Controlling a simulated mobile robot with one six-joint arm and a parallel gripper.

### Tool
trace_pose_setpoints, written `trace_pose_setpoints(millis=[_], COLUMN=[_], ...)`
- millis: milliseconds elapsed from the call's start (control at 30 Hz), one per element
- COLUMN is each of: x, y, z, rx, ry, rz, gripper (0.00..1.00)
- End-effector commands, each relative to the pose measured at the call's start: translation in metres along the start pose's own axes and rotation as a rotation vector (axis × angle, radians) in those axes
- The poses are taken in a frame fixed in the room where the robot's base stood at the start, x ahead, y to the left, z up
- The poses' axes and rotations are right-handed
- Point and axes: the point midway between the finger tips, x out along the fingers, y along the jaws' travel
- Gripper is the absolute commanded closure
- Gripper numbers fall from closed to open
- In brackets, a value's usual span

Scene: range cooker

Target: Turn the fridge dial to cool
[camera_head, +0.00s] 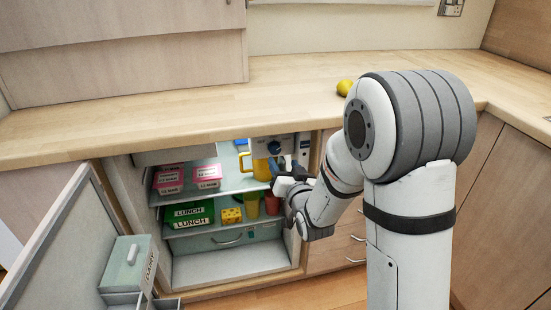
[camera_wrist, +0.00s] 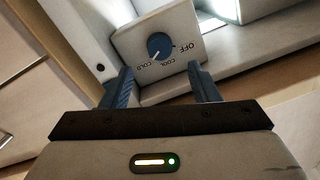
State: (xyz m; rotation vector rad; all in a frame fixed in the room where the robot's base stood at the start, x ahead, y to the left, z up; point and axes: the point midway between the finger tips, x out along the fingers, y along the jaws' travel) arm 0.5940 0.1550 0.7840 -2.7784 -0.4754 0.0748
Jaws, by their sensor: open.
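The fridge dial (camera_wrist: 160,46) is a round blue knob on a white control box in the wrist view. The labels COLD, COOL and OFF run around it and appear upside down. A small pale mark on the knob seems to face the COLD side. My gripper (camera_wrist: 163,84) is open, its two blue fingers apart with nothing between them, just short of the dial.
The fridge shelves hold pink-lidded boxes (camera_head: 168,180), a green lunch box (camera_head: 188,214), a yellow jug (camera_head: 262,166) and cups close to my gripper. The open fridge door (camera_head: 50,240) with a dairy box (camera_head: 128,262) stands at left. A wooden counter (camera_head: 180,105) lies above.

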Motion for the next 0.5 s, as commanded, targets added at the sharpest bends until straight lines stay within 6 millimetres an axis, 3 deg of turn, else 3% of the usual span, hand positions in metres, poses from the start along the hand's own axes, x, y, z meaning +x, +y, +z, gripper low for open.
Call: trace_pose_setpoints(millis=[300,500], x=[0.05,0.065], y=[0.0,0.0], z=[0.0,-0.001], rx=[0.0,0.001], ry=[-0.001,-0.001], rz=[0.0,0.001], gripper=[0.45,0.45])
